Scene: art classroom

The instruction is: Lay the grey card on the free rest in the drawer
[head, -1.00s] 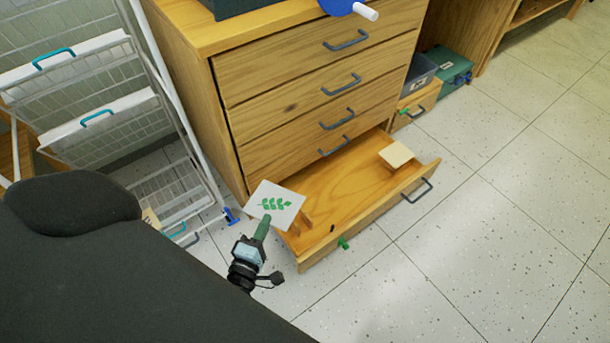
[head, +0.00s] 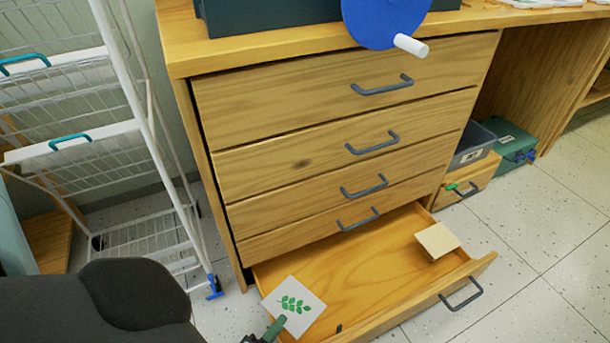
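The light grey card (head: 295,306) with a green leaf print is at the lower left in the head view, over the left part of the open bottom drawer (head: 372,265). My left gripper (head: 274,328) has green fingertips and is shut on the card's near edge; the picture's lower edge cuts off most of it. A pale beige square piece (head: 438,241) sits raised at the drawer's right end. The card hides the left part of the drawer floor, so I cannot see a rest there. My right gripper is not in view.
The wooden cabinet (head: 280,165) has shut drawers with grey handles above the open one. A white wire rack (head: 150,238) stands to the left. A blue disc with a white knob (head: 412,45) overhangs the top.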

